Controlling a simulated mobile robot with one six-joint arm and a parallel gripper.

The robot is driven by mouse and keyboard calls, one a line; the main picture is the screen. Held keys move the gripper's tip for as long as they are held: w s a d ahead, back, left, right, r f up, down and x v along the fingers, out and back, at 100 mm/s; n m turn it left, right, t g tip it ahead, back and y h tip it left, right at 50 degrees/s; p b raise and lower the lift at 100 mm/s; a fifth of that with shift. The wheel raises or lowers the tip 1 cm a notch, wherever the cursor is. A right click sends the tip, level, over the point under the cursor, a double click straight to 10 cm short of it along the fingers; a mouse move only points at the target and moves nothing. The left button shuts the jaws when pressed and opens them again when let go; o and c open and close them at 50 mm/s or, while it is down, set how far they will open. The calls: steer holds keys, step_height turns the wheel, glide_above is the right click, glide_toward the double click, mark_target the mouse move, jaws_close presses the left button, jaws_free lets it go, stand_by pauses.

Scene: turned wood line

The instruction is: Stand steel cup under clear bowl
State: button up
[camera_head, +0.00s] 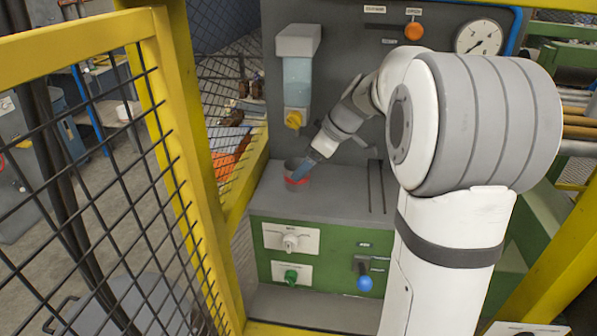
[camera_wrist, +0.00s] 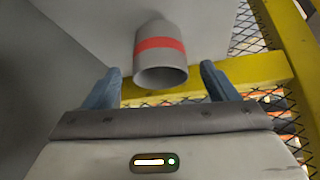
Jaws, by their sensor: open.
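The steel cup (camera_head: 291,163), grey with a red band, stands upright on the grey ledge of the machine. The clear bowl (camera_head: 297,82) is the pale bluish vessel on the back panel, with a yellow knob below it. The cup appears below the bowl and knob in the head view; exact alignment in depth is hard to tell.
The grey ledge (camera_head: 335,205) has two dark slots at right and free room in front of the cup. A yellow mesh guard (camera_head: 160,110) stands close at left. Below the ledge are white and green knobs and a blue-ball lever (camera_head: 364,283).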

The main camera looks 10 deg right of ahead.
steer(key=v, duration=0.6)
steer(key=s+a+f+m+h, duration=0.1)
steer(key=s+f+m, duration=0.2)
steer(key=s, duration=0.5)
steer(key=s+a+f+m+h, duration=0.2)
steer(key=s+f+m, duration=0.2)
steer(key=s, duration=0.4)
steer(key=s+a+f+m+g+h, duration=0.1)
steer(key=s+f+m, duration=0.3)
steer(key=s, duration=0.4)
steer(key=shift+s+a+h, duration=0.25)
steer(key=shift+a+h, duration=0.2)
steer(key=shift+h, duration=0.25)
